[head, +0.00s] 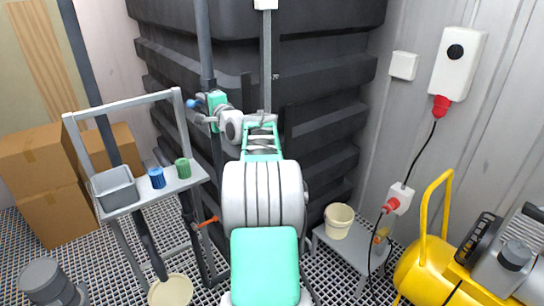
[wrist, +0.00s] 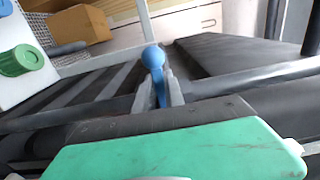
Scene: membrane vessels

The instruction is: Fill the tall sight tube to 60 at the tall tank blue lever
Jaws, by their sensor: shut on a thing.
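The tall dark tank (head: 320,100) fills the middle of the head view. A narrow upright sight tube (head: 267,65) runs down its face, with a small mark beside it; I cannot read a liquid level. The blue lever (head: 193,103) shows left of the tube, in front of a grey pipe. My gripper (head: 207,119) is at the lever. In the wrist view the blue lever (wrist: 154,58) has a round knob, and my gripper (wrist: 161,92) is shut on its stem, one finger on each side. The lever's valve body is hidden.
A cream bucket (head: 339,220) stands on a low stand at right. A yellow machine (head: 440,270) is at lower right. Boxes (head: 45,170) stand at left.

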